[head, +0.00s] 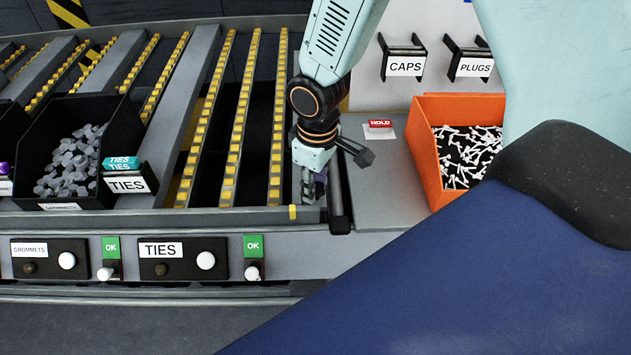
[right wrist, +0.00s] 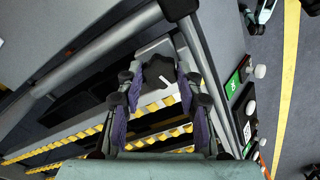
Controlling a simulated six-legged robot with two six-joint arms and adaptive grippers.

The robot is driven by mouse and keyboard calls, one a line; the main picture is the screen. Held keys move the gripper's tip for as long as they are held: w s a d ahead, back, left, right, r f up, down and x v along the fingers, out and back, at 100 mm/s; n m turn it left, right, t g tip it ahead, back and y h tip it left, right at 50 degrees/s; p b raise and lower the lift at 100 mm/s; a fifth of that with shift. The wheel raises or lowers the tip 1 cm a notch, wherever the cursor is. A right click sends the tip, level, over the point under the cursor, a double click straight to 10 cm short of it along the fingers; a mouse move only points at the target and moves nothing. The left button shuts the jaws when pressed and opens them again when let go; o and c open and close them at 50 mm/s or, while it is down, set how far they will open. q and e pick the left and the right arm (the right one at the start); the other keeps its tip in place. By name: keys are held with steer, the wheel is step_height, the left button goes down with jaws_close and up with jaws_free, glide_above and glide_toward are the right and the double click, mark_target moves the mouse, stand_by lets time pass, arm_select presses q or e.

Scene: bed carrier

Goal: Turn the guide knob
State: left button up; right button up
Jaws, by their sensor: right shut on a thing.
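The guide knob (right wrist: 158,70) shows in the right wrist view as a dark, lobed knob with a white mark on it. It sits between the fingertips of my right gripper (right wrist: 159,88), whose purple-padded fingers are shut on it from both sides. The knob is hidden there behind the gripper and wrist. My left gripper is not in view.
An orange bin (head: 428,170) of white pieces stands at right, with a red HOLD tag (head: 380,124) nearby. Switch panels (head: 182,258) with OK signs line the front edge.

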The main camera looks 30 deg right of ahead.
steer(key=m+b, duration=0.1)
steer(key=m, duration=0.3)
steer(key=shift+w+m, duration=0.1)
steer(key=shift+m, duration=0.2)
steer(key=m+b, duration=0.2)
steer(key=m, duration=0.3)
steer(key=shift+a, duration=0.1)
steer(key=m+b, duration=0.1)
steer(key=m, duration=0.4)
steer(key=shift+m, duration=0.4)
steer(key=shift+m+b, duration=0.7)
steer(key=shift+m, duration=1.6)
steer(key=o, duration=1.2)
steer(key=shift+c, duration=0.2)
step_height(320, 180, up, 12)
steer(key=shift+s+a, duration=0.4)
steer(key=shift+s, duration=0.05)
